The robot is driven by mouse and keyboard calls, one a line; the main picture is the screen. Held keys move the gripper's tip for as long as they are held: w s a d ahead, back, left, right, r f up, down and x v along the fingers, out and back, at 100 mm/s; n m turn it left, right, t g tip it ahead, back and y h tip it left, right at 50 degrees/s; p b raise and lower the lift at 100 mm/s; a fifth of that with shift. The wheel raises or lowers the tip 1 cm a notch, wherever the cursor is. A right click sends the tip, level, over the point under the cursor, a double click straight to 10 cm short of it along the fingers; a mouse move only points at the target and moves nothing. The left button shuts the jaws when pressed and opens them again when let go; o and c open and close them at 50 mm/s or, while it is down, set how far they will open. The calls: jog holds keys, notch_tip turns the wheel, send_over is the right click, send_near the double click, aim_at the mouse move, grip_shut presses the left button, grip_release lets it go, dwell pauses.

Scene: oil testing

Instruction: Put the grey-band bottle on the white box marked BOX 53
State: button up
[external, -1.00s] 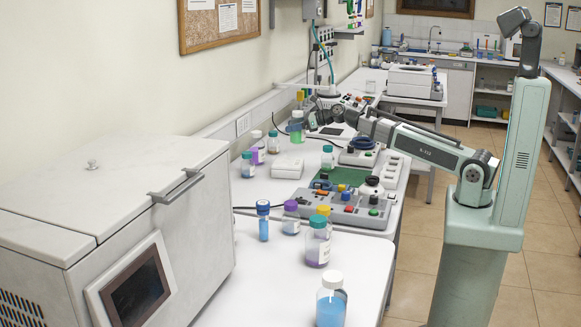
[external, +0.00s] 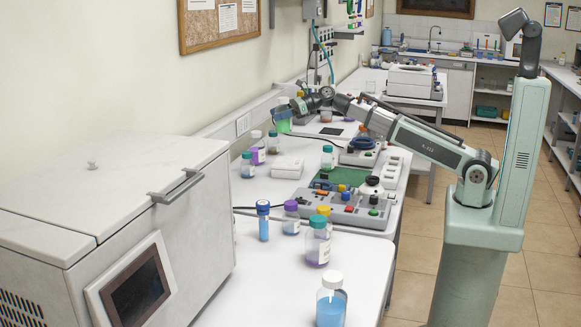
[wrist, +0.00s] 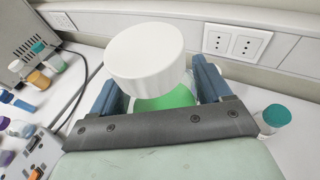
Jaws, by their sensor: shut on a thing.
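My gripper (external: 292,106) is shut on a white-capped bottle (external: 283,122) with green liquid and holds it above the back of the bench, slightly tilted. In the wrist view its white cap (wrist: 147,52) fills the space between the fingers of my gripper (wrist: 160,85), with green liquid below. I cannot make out a grey band on it. A low white box (external: 287,168) lies on the bench, nearer the camera than the held bottle. Its marking is too small to read. The box top is clear.
Small bottles (external: 257,152) stand left of the box, and a teal-capped bottle (external: 327,158) stands to its right. A control panel (external: 345,208) lies in front. More bottles stand on the near bench. The wall with sockets (wrist: 235,40) is close behind my gripper.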

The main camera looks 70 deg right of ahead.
jog(key=s+a+n+g+y, duration=0.2)
jog(key=s+a+n+y, duration=0.1)
jog(key=a, duration=0.1)
jog(key=n+g+y, duration=0.1)
send_over(284, 162)
jog(key=shift+s+a+f, duration=0.1)
jog(key=shift+f, duration=2.55)
jog(key=shift+s+a+f, duration=0.1)
jog(key=shift+f, duration=2.5)
jog(key=shift+f, duration=0.1)
jog(key=o, duration=1.3)
jog(key=shift+o, duration=0.2)
jog(key=v, duration=1.2)
jog(key=shift+r, duration=0.2)
jog(key=shift+w, duration=0.1)
